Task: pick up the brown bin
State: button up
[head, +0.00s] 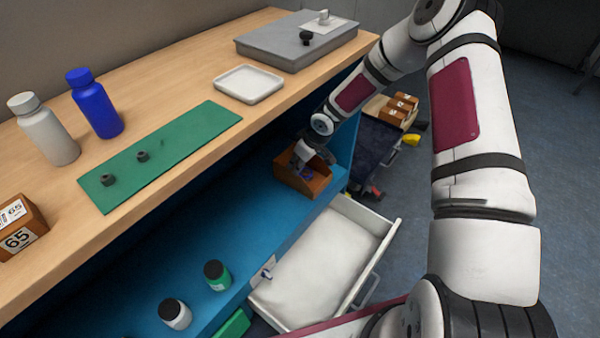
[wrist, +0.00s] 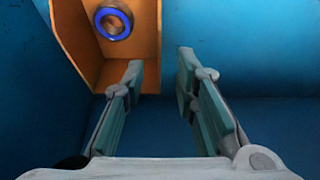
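A brown bin (head: 304,186) sits on the blue shelf under the wooden worktop, with small purple-blue contents inside. In the wrist view the bin (wrist: 84,45) is at the upper left, holding a round part with a blue ring (wrist: 114,23). My gripper (head: 318,153) is at the bin in the head view, partly blocking its far side. In the wrist view my gripper (wrist: 160,62) is open. Its left finger overlaps the bin, the bin's right edge lies between the fingertips, and the right finger is over blue shelf. I cannot tell whether either finger touches the bin.
The worktop (head: 180,80) overhangs the shelf. A white jar (head: 175,314) and a green jar (head: 217,276) stand farther along the shelf. An open white drawer (head: 330,255) juts out below. Another brown box marked 65 (head: 20,228) is on the worktop.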

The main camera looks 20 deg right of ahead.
jog(key=b, duration=0.1)
send_near(287, 183)
jog(key=shift+w+a+f, duration=0.1)
jog(key=shift+w+a, duration=0.05)
jog(key=shift+w, duration=0.15)
jog(key=b+x, duration=0.2)
jog(key=x, duration=0.3)
jog(key=shift+s+f+b, duration=0.1)
jog(key=shift+s+b, duration=0.05)
jog(key=shift+b, duration=0.15)
grip_shut()
